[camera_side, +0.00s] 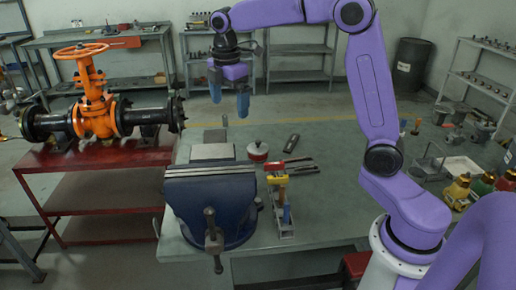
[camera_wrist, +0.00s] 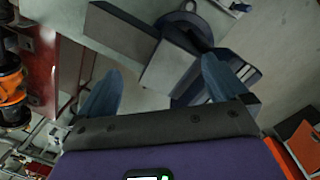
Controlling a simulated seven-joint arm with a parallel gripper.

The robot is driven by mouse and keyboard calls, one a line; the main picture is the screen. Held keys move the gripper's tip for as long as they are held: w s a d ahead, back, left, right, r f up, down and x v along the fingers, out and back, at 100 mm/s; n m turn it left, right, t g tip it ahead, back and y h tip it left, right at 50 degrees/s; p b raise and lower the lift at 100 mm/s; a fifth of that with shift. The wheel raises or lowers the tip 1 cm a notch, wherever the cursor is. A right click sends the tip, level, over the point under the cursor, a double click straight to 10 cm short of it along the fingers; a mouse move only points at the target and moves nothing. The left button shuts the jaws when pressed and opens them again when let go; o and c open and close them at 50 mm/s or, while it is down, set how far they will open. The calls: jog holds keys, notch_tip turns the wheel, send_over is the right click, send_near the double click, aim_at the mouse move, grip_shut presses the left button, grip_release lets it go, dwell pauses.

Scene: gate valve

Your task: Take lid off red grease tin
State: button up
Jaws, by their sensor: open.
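The red grease tin (camera_side: 257,153) stands upright on the grey workbench, right of and behind the vise, with a pale lid that has a small dark knob and appears to be on. It is small in the side view, and I cannot make it out in the wrist view. My gripper (camera_side: 229,103) hangs fingers-down well above the bench, up and left of the tin in the side view. Its two blue fingers are apart with nothing between them; they also show in the wrist view (camera_wrist: 160,85), over the vise area.
A blue vise (camera_side: 210,200) fills the bench's front left; it shows in the wrist view (camera_wrist: 178,62). A tool holder (camera_side: 284,222) stands right of it. Tools (camera_side: 293,165) lie beside the tin. An orange valve (camera_side: 95,110) is on a red table.

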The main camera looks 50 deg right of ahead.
jog(key=w+d+f+n, duration=0.1)
jog(key=w+d+f, duration=0.1)
jog(key=w+d, duration=0.6)
jog(key=n+h, duration=0.1)
send_over(258, 141)
jog(key=a, duration=0.1)
jog(key=shift+g, duration=0.3)
notch_tip(258, 141, down, 21)
jog(key=shift+a, duration=0.1)
jog(key=shift+d+f, duration=0.2)
jog(key=shift+f, duration=0.75)
jog(key=shift+d+f, duration=0.25)
jog(key=shift+f, duration=0.65)
jog(key=shift+d+f, duration=0.2)
jog(key=shift+f, duration=0.75)
jog(key=c, duration=0.8)
